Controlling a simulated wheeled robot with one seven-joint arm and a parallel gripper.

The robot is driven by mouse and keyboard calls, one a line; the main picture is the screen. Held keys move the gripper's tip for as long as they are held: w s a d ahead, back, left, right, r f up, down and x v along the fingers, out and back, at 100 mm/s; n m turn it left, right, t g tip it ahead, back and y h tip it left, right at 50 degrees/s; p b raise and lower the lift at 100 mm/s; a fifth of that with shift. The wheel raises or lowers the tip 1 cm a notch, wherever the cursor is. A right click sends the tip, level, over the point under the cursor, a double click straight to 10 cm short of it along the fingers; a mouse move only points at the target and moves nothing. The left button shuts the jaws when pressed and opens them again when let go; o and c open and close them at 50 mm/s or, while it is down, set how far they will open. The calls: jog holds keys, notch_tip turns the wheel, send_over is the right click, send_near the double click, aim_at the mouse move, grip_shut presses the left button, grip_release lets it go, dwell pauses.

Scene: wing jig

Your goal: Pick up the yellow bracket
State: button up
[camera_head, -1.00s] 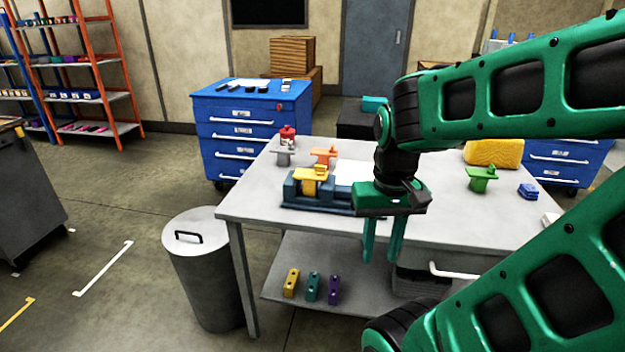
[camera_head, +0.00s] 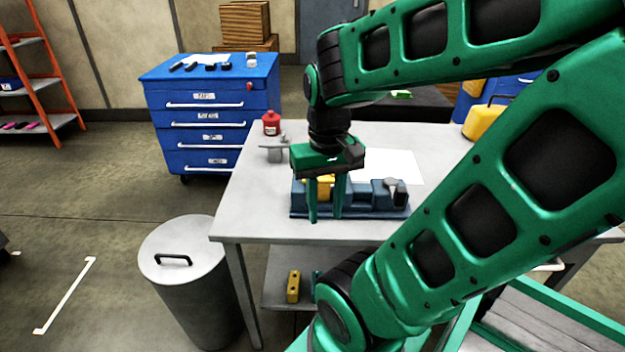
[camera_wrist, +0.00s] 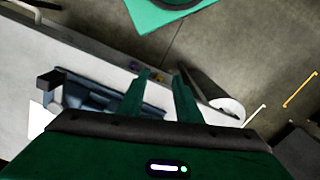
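The yellow bracket (camera_head: 322,187) sits in the left end of a blue vise-like fixture (camera_head: 362,210) on the grey table. Only part of it shows behind my gripper fingers. My gripper (camera_head: 327,217) points down at the fixture's left end, with its two fingers apart. In the head view the fingers overlap the bracket, but I cannot tell how far they stand from it or whether they touch. In the wrist view my gripper (camera_wrist: 163,72) is also open, with nothing visible between the fingers. The fixture (camera_wrist: 95,98) lies left of them there, and I cannot make out the bracket.
A grey bracket (camera_head: 273,148) and a red container (camera_head: 271,123) stand at the table's back left. A white sheet (camera_head: 395,165) lies behind the fixture. A yellow block (camera_head: 293,287) is on the lower shelf. A lidded bin (camera_head: 185,265) stands left of the table.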

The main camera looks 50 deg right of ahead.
jog(key=o, duration=0.6)
jog(key=shift+s+r, duration=0.2)
jog(key=shift+s, duration=0.05)
jog(key=shift+c, duration=0.2)
jog(key=o, duration=0.3)
jog(key=shift+r, duration=0.2)
jog(key=w+d+r+m+t+y, duration=0.1)
jog(key=w+d+m+t, duration=0.1)
jog(key=w+d+m, duration=0.65)
jog(key=w+d+r+m+t, duration=0.2)
jog(key=w+d+m+t, duration=0.3)
jog(key=d, duration=0.6)
jog(key=w+d+f+m+g, duration=0.1)
jog(key=d+f+m, duration=0.1)
jog(key=d, duration=0.2)
jog(key=m+t+y, duration=0.4)
jog(key=m+y, duration=0.2)
jog(key=y, duration=0.2)
send_near(322, 185)
jog(key=w+d, duration=0.2)
jog(key=shift+h, duration=0.3)
jog(key=shift+r+x, duration=0.15)
jog(key=shift+x, duration=2.25)
jog(key=shift+r+x, duration=0.15)
jog(key=shift+x, duration=2.25)
